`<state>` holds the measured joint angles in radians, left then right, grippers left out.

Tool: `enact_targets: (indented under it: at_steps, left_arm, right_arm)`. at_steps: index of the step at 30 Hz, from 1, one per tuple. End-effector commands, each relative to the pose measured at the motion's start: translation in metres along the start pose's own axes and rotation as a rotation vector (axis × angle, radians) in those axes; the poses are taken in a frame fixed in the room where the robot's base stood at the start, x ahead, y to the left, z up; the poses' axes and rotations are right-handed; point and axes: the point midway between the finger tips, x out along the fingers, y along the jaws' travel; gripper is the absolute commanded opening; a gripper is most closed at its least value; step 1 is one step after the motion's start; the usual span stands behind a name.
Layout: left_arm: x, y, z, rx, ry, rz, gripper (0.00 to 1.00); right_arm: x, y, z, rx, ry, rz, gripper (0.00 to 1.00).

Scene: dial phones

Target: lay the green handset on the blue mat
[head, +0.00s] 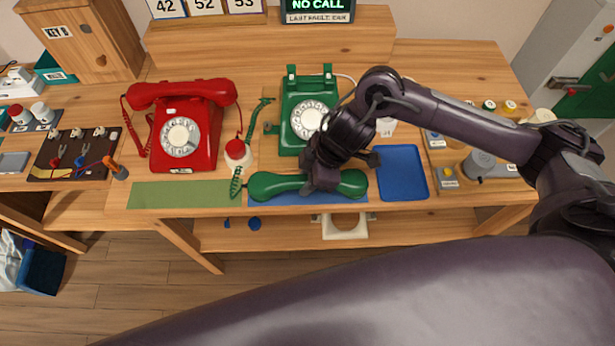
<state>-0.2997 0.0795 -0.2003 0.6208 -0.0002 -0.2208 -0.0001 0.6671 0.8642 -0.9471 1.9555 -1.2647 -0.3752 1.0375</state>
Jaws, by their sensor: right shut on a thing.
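The green handset (275,186) lies lengthwise over the blue mat (297,198) at the front edge of the desk. My right gripper (320,188) is over the handset's right half and is shut on it. The arm hides part of the handset, and I cannot tell whether the handset touches the mat. The green phone (297,90) stands behind, its cradle empty. A green cord (240,165) runs down to the left of the handset. My left gripper is not in view.
A red phone (183,128) with its handset on stands left, behind a green mat (180,194). A red-and-white jar (237,152) stands near the cord. A blue tray (402,171) lies right of the gripper. A wooden cabinet (85,40) stands back left.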

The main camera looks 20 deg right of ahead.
Motion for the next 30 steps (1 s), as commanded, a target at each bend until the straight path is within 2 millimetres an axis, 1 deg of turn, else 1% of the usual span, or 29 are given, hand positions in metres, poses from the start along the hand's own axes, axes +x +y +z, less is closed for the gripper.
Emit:
enact_targets:
  at_steps: [6, 7, 11, 12, 19, 23, 26, 30]
  left_arm:
    - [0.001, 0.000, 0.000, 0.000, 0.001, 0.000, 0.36]
    - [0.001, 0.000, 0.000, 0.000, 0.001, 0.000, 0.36]
    - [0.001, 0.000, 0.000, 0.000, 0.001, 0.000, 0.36]
    - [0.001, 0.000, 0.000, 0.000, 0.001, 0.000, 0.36]
    - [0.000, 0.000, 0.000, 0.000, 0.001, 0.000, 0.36]
    - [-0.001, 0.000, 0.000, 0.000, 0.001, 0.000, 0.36]
    - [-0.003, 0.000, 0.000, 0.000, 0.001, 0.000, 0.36]
    - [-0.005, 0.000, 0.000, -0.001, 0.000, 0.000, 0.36]
  right_arm:
    - [0.002, 0.000, 0.000, -0.001, 0.001, 0.000, 0.00]
    - [0.002, 0.000, 0.001, -0.001, 0.000, -0.001, 0.32]
    - [0.002, 0.000, 0.000, -0.001, 0.000, -0.001, 0.48]
    - [0.002, 0.000, 0.000, -0.001, 0.000, -0.001, 0.51]
    - [0.001, 0.000, 0.000, -0.001, 0.000, -0.001, 0.51]
    - [-0.006, 0.000, -0.001, -0.001, 0.002, 0.001, 0.51]
    - [-0.021, 0.001, -0.001, -0.002, 0.001, 0.002, 0.51]
    - [-0.051, 0.001, -0.001, -0.003, 0.001, 0.004, 0.51]
